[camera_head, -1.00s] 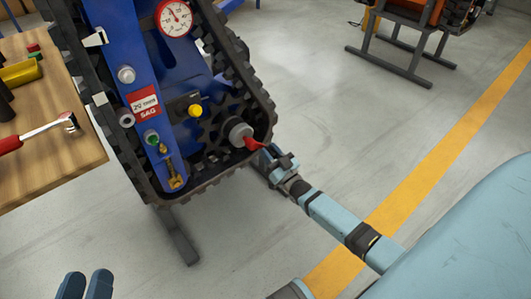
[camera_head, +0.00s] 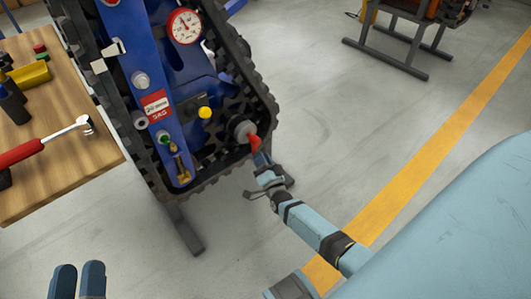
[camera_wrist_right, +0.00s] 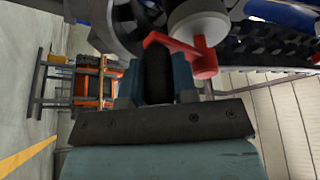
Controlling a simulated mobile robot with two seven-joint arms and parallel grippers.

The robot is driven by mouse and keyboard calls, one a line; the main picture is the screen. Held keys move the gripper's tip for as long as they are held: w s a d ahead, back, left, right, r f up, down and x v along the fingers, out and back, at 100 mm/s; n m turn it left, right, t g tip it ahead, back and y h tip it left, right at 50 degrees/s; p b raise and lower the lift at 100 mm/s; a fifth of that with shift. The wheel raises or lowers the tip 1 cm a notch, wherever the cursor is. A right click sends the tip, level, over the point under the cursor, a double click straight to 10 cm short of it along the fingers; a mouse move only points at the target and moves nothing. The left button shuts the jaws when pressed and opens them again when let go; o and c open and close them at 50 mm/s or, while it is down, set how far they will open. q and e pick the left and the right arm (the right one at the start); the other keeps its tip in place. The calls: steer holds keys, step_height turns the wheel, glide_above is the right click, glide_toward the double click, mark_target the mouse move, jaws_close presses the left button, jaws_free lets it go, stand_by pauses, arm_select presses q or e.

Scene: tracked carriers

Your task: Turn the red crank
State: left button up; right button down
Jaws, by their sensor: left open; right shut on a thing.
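The red crank (camera_head: 254,144) sits on a grey round hub (camera_head: 240,129) at the lower right of the blue tracked carrier (camera_head: 181,91). My right gripper (camera_head: 261,161) is shut on the crank's outer end. In the right wrist view the red crank (camera_wrist_right: 203,62) runs from the pale hub (camera_wrist_right: 197,22) across the fingers (camera_wrist_right: 155,77), which partly hide it. My left gripper (camera_head: 77,281) is open and empty at the bottom left, well away from the carrier.
The carrier has a gauge (camera_head: 185,27) and a yellow knob (camera_head: 204,112). A grey stand is at the top right. The floor between is clear.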

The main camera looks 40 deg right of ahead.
arm_select(q)
steer(key=shift+w+a+f+g+y+p, duration=0.1)
steer(key=shift+a+f+g+y+p, duration=0.15)
steer(key=shift+f, duration=0.4)
steer(key=shift+w+a+f+g+y+p, duration=0.15)
steer(key=shift+f+g+y+p, duration=0.2)
steer(key=shift+f, duration=0.25)
arm_select(e)
steer(key=shift+a+m+g+h, duration=0.3)
steer(key=shift+a+m+g, duration=0.3)
steer(key=shift+m, duration=0.7)
arm_select(q)
steer(key=shift+s+f, duration=0.1)
arm_select(e)
steer(key=shift+a, duration=0.1)
steer(key=c, duration=0.9)
jaws_free()
